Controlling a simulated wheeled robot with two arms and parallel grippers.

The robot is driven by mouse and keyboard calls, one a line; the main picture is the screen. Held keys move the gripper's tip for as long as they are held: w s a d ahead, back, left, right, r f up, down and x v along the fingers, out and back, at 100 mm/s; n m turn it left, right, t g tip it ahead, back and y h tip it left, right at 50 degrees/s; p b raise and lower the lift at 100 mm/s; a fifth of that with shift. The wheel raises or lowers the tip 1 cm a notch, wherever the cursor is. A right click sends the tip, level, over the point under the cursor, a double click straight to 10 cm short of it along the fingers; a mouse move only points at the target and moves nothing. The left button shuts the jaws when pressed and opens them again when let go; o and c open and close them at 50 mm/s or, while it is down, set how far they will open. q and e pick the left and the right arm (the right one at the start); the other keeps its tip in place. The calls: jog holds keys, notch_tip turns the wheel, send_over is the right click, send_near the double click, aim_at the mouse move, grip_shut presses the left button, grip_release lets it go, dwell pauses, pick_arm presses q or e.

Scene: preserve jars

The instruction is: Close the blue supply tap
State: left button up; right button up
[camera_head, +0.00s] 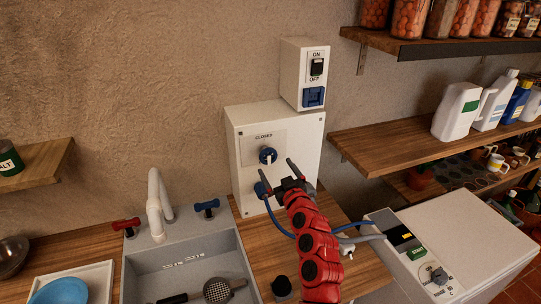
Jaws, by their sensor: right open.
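The label "CLOSED" is above the knob. The handle appears to point downward, but its exact angle is too small to tell. My right gripper (277,172) is just below and right of the knob, with its fingers apart and nothing visible between them. A blue hose (273,219) leaves a blue fitting low on the box, partly hidden by my red right arm. My left gripper is not in view.
A sink (188,262) with a faucet (157,201), red handle (126,224) and blue handle (206,206) is at lower left. An ON/OFF switch box (305,73) is above the tap box. A white machine (450,246) and loaded shelves (400,141) are at right.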

aim_at(269, 157)
jog(key=p+x, duration=0.1)
jog(key=x, duration=0.3)
jog(key=shift+w, duration=0.1)
jog(key=shift+w+a+r, duration=0.1)
jog(key=shift+w+r, duration=0.05)
jog(key=shift+w, duration=0.2)
jog(key=shift+w+a+f, duration=0.15)
jog(key=shift+w+f, duration=0.05)
jog(key=shift+w, duration=0.2)
jog(key=c, duration=1.3)
